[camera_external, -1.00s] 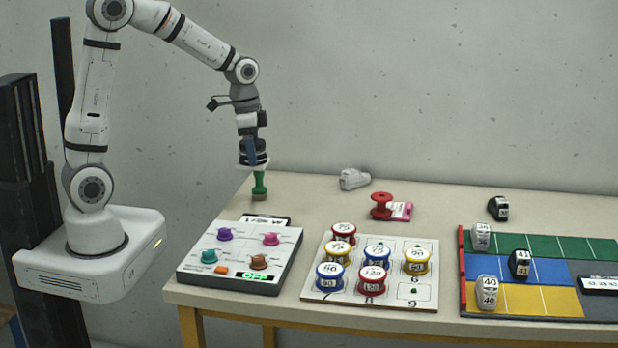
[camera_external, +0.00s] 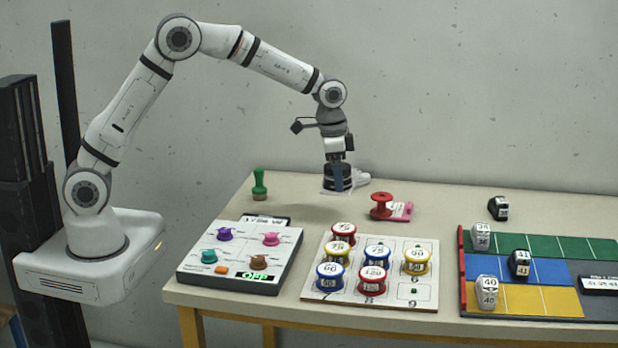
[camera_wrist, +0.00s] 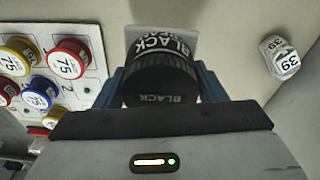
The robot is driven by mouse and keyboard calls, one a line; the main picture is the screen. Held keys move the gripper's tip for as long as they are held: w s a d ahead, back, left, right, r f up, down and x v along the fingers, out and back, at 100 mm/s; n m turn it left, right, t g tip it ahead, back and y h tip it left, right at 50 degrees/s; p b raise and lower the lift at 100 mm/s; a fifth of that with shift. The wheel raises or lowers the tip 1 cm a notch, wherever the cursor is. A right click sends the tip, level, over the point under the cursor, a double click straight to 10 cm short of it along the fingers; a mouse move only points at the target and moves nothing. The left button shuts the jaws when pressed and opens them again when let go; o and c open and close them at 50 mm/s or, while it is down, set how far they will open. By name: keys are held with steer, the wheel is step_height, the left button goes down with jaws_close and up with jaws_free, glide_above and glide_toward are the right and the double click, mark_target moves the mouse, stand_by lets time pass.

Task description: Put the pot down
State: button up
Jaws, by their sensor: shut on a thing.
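The pot (camera_wrist: 160,80) has a black ribbed lid and the word BLACK on it. In the wrist view it sits between the blue fingers of my gripper (camera_wrist: 163,88), which is shut on it. A pale square part shows behind its lid. In the external view my gripper (camera_external: 338,180) points down over the back of the table (camera_external: 300,208). The pot (camera_external: 336,170) appears raised above the top, with a soft shadow below and to the left. The fingers hide part of the pot.
A white shoe-like block marked 39 (camera_wrist: 280,57) is just behind my gripper. A green stamp (camera_external: 259,187) stands at left, a red spool (camera_external: 381,206) at right. In front are a button panel (camera_external: 230,255) and a board of numbered spools (camera_external: 318,285). Bare table lies between.

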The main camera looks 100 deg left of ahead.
steer(key=shift+f, duration=3.65)
steer(key=shift+f, duration=0.2)
steer(key=o, duration=1.6)
